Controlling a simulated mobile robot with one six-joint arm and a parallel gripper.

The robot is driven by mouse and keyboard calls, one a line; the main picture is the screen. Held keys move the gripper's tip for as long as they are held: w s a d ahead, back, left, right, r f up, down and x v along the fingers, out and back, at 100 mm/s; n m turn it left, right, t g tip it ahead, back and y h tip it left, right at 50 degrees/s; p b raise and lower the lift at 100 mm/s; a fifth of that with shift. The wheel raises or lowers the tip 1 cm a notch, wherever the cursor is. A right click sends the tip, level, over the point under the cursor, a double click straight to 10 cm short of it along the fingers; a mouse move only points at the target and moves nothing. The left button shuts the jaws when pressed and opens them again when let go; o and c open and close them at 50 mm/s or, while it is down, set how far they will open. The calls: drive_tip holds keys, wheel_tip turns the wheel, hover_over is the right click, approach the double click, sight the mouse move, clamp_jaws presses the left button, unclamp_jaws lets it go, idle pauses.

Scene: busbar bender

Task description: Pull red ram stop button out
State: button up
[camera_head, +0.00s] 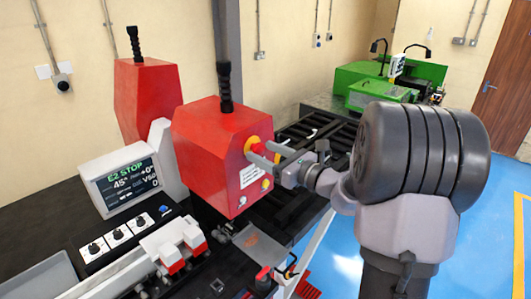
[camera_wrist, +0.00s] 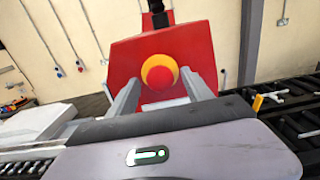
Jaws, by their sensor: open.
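The red ram stop button (camera_wrist: 158,78) sits on a yellow collar on the face of a red machine housing (camera_head: 205,150). In the head view the button (camera_head: 254,147) is partly behind my gripper's fingers. My gripper (camera_head: 263,153) is open, with its fingertips close to the housing face around the button's height. In the wrist view the gripper (camera_wrist: 162,95) has one finger on each side of the button, with a visible gap on both sides. I cannot tell how deep the fingertips reach past the button. A screen (camera_head: 122,183) left of the housing reads "E2 STOP".
A white button (camera_head: 242,201) and a yellow button (camera_head: 266,184) sit low on the same face. Black knobs (camera_head: 115,234) and red-tipped clamps (camera_head: 172,261) are on the bench in front. A black roller table (camera_head: 300,207) lies behind my gripper. Blue floor is open at right.

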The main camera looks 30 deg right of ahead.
clamp_jaws()
drive_tip(key=shift+s+d+f+b, duration=0.1)
drive_tip(key=shift+s+d+b, duration=0.2)
drive_tip(key=shift+s, duration=0.2)
unclamp_jaws()
drive_tip(key=shift+s, duration=0.15)
drive_tip(key=v, duration=1.7)
drive_tip(key=shift+s+b, duration=0.15)
drive_tip(key=shift+b, duration=0.3)
